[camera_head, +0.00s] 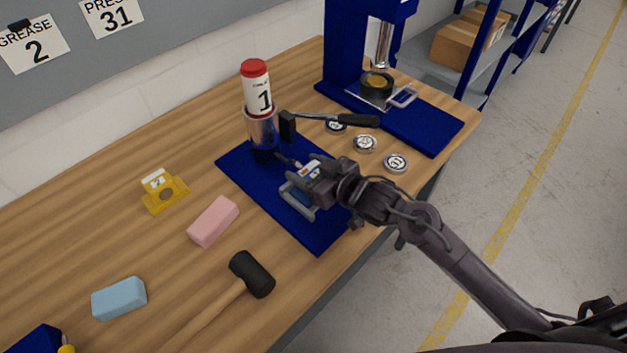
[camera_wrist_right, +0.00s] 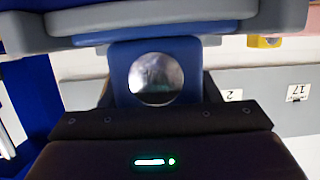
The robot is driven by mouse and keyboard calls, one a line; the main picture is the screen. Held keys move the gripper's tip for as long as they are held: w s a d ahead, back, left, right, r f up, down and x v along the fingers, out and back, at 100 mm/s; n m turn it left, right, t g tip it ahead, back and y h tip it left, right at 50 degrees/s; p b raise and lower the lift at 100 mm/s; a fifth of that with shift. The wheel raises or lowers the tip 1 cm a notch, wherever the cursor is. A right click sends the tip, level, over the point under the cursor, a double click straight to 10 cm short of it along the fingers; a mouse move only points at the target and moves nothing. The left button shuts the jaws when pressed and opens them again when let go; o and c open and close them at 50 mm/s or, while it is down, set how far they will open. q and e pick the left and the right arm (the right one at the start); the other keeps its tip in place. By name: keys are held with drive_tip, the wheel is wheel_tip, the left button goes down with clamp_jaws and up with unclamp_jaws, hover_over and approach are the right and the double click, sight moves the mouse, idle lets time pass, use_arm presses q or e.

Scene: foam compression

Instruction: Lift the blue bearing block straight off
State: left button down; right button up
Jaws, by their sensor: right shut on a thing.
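The blue bearing block (camera_head: 310,168) is at my right gripper (camera_head: 312,186), over the dark blue base plate (camera_head: 318,240). The gripper's dark body covers much of it, and a small part with a white label shows. In the right wrist view the blue block (camera_wrist_right: 122,72) shows a round, shiny bore facing the camera. My right gripper is shut on the block. My left gripper is not in view.
A red-capped grease can (camera_head: 258,90) stands in a metal holder beside a lever (camera_head: 345,119). A blue press (camera_head: 345,45) stands behind. A yellow block (camera_head: 164,192), pink block (camera_head: 213,221), light blue block (camera_head: 119,298) and mallet (camera_head: 251,274) lie left.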

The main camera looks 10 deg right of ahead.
drive_tip(key=shift+c, duration=1.3)
drive_tip(key=shift+r, duration=0.1)
